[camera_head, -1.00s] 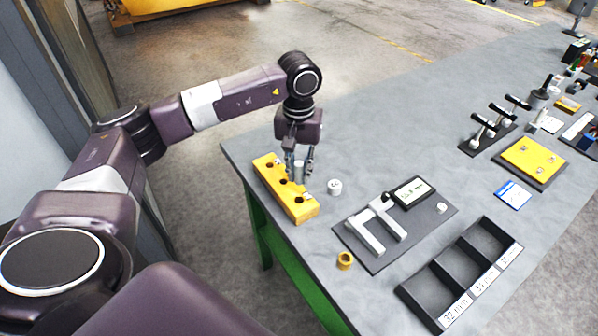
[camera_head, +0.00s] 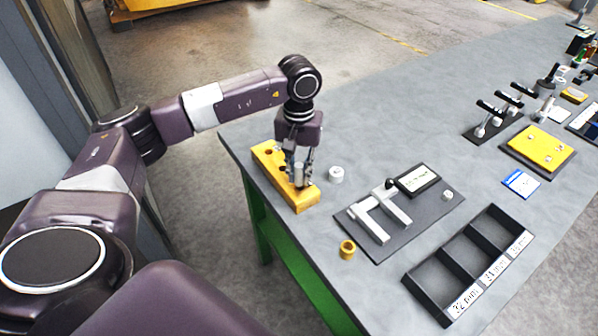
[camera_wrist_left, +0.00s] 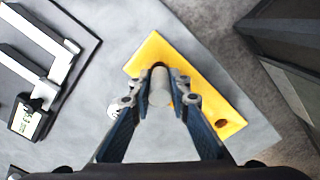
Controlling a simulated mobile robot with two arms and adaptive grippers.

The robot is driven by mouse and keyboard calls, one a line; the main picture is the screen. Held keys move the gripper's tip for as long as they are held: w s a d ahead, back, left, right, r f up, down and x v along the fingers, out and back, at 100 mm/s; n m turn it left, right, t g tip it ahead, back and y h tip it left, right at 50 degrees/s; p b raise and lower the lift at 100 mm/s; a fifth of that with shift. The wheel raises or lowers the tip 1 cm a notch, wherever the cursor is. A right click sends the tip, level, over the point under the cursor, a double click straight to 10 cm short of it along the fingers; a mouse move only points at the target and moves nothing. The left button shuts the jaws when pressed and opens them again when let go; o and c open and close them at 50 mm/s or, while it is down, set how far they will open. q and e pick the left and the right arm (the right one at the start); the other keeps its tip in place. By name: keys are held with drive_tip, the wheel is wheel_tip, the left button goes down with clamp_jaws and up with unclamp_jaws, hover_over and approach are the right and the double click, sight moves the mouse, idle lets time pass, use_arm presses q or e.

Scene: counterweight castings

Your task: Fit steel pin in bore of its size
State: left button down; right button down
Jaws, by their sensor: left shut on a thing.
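My left gripper (camera_head: 301,172) is shut on a grey steel pin (camera_wrist_left: 159,87), held upright at the near part of the yellow block (camera_head: 268,157). The block lies near the bench's left edge and also shows in the left wrist view (camera_wrist_left: 152,50). One dark bore (camera_head: 268,153) is visible near its far end; a bore (camera_wrist_left: 222,121) also shows in the wrist view. The fingers and pin hide the near bores. I cannot tell whether the pin's lower end is above a bore or inside it. My right gripper is not in view.
A short grey cylinder (camera_head: 336,174) stands just right of the block. A brass ring (camera_head: 347,249), a measuring fixture (camera_head: 368,227) with a display (camera_head: 418,180), and a black three-compartment tray (camera_head: 423,302) are further right.

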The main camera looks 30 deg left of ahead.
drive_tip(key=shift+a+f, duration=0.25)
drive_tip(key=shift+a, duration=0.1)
use_arm(q)
drive_tip(key=shift+b, duration=0.4)
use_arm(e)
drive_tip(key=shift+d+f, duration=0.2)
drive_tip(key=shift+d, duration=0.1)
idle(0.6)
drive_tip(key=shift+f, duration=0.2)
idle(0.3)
use_arm(q)
drive_tip(key=shift+f+b, duration=0.1)
drive_tip(key=shift+b, duration=0.25)
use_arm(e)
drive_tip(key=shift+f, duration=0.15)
use_arm(q)
drive_tip(key=shift+f, duration=0.35)
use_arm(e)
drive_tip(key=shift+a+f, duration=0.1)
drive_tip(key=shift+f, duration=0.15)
use_arm(q)
drive_tip(key=shift+f+b, duration=0.75)
drive_tip(key=shift+b, duration=0.15)
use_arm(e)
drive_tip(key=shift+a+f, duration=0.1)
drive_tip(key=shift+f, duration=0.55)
use_arm(q)
drive_tip(key=c, duration=1.7)
unclamp_jaws()
drive_tip(key=shift+c, duration=0.2)
